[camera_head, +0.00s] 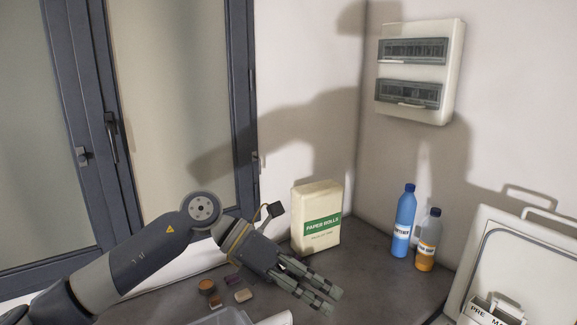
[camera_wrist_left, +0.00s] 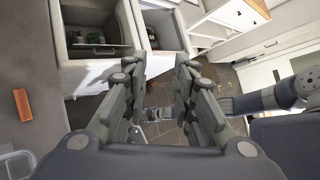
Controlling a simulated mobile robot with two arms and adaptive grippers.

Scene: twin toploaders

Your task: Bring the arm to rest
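My left arm comes in from the left in the head view, and its gripper (camera_head: 329,301) hangs over the dark countertop (camera_head: 385,290). The left gripper's fingers are apart and nothing shows between the tips. In the left wrist view the same gripper (camera_wrist_left: 158,72) shows a clear gap between its fingers. At the right of that view another arm of mine (camera_wrist_left: 285,95) reaches leftward. Its end is partly hidden behind the left fingers, so I cannot tell the state of its gripper. The right gripper does not show in the head view.
A paper rolls box (camera_head: 317,232), a blue bottle (camera_head: 404,222) and an orange bottle (camera_head: 428,242) stand at the back. Small blocks (camera_head: 243,295) lie left of the gripper. A white lid (camera_head: 520,265) stands raised at right. Open compartments (camera_wrist_left: 95,45) show in the wrist view.

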